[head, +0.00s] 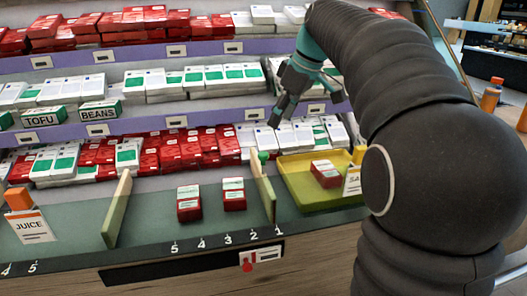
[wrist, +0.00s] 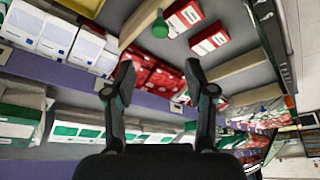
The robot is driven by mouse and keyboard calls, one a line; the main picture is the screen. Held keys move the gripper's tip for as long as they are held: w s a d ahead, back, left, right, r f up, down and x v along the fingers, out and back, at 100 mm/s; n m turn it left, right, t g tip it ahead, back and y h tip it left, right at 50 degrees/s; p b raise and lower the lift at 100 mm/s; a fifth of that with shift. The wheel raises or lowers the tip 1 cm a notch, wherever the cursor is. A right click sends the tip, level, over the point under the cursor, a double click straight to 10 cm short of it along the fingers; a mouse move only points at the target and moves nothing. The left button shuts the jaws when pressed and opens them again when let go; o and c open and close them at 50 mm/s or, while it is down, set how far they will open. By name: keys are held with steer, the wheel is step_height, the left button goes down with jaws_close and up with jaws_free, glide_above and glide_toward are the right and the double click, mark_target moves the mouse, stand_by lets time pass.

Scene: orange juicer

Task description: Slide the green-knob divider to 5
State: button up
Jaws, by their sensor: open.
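The green-knob divider (head: 264,192) is a pale upright board on the green lower shelf. Its front end stands between the marks 2 and 1, closer to 1. Its round green knob (head: 263,156) is at the back top end. The mark 5 (head: 174,249) is further left on the shelf's front edge. My gripper (head: 305,108) is open and empty, above and behind the knob, apart from it. In the wrist view the knob (wrist: 160,29) lies beyond my open fingertips (wrist: 159,66), with the divider board (wrist: 140,22) beside it.
Two red-and-white box stacks (head: 189,204) (head: 234,194) stand left of the divider. Another divider (head: 117,208) stands further left, near the JUICE sign (head: 33,227). A yellow tray (head: 300,188) is on the right. Packed boxes (head: 200,148) line the back. A red marker (head: 247,262) sits below the numbers.

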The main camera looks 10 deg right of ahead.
mark_target(264, 154)
steer(key=b+x, duration=0.1)
steer(key=x, duration=1)
steer(key=shift+a+f, duration=0.15)
steer(key=shift+f, duration=0.2)
jaws_close()
